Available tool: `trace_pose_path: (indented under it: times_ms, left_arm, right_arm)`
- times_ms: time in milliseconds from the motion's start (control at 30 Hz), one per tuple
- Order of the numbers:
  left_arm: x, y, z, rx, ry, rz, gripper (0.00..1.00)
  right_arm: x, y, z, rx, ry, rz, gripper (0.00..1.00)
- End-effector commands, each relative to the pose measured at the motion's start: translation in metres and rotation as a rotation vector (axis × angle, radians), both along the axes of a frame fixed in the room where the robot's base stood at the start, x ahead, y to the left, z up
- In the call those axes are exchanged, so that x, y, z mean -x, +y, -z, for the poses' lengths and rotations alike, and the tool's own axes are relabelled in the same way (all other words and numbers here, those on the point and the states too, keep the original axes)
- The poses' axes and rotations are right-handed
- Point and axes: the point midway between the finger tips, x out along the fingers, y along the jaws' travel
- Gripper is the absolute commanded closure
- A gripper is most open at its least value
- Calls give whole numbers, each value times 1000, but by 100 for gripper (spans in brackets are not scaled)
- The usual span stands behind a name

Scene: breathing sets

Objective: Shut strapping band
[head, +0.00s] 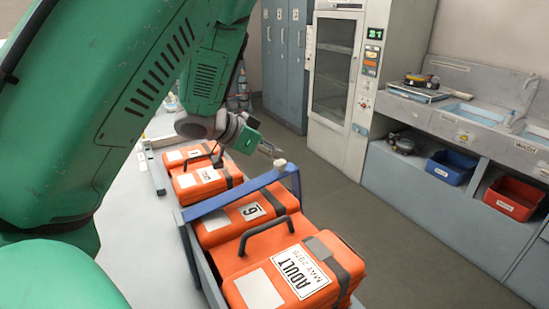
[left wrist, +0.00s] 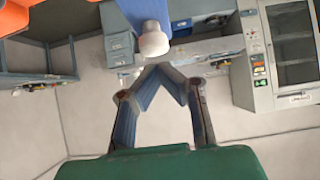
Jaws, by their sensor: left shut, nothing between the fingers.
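The blue strapping band (head: 232,193) spans the row of orange cases, with a white knob (head: 280,163) at its right end. The band (left wrist: 146,12) and its knob (left wrist: 153,41) also show in the left wrist view, at the top middle. My left gripper (head: 272,151) is shut and empty, its fingertips close beside the knob. In the left wrist view the fingertips (left wrist: 161,72) meet just below the knob; I cannot tell whether they touch it. My right gripper is in neither view.
Orange cases stand in a grey rack on the pale table: one marked ADULT (head: 267,291) in front, one marked 9 (head: 222,231) behind it, smaller ones farther back. A grey floor aisle (head: 390,220) separates them from a cabinet (head: 337,80) and a sink counter (head: 430,118).

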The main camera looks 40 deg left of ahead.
Motion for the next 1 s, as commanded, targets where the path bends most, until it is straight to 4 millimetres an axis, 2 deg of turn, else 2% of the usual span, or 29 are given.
trace_pose_path:
  times_ms: [200, 567, 800, 1000]
  left_arm:
    - [-2, 1, 15, 1, -1, 2, 100]
    - [-3, 3, 18, 5, -1, 1, 100]
    - [-12, -1, 52, 6, 2, 0, 100]
    - [-14, -4, 59, 1, 4, 3, 100]
  right_arm:
    - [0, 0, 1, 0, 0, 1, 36]
    - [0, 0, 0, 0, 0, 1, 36]
    - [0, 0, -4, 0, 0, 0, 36]
    - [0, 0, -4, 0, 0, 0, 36]
